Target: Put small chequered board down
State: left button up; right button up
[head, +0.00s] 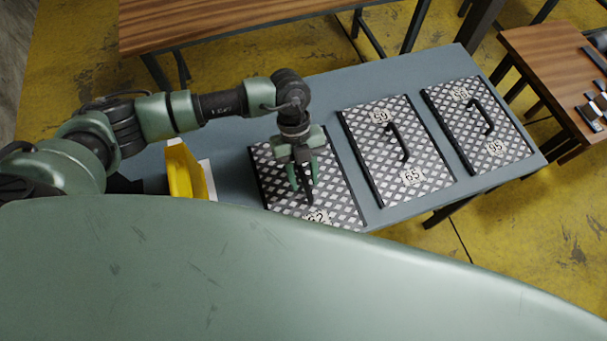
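A small chequered board (340,194) with black side edges and a number label lies at the left of a row of three such boards in the head view. It looks flat on or just above the grey table (230,110); I cannot tell whether it touches. My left gripper (304,186) points down over its middle. The green fingers stand on either side of the dark handle; whether they grip it is unclear. My green body hides the board's near edge. My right gripper is not in view.
Two more chequered boards, a middle one (375,140) and a right one (505,133), lie on the table with handles up. A yellow object (184,172) stands left of the boards. Wooden tables stand at the back (240,20) and right (545,50).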

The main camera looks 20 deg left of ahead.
pick_arm(q)
jog(key=shift+r, duration=0.1)
jog(key=shift+w+a+r, duration=0.1)
jog(key=shift+w+r, duration=0.05)
jog(key=shift+r, duration=0.15)
jog(key=b+v, duration=0.2)
jog(key=v, duration=0.8)
jog(key=shift+w+a+r, duration=0.2)
jog(key=shift+r, duration=0.35)
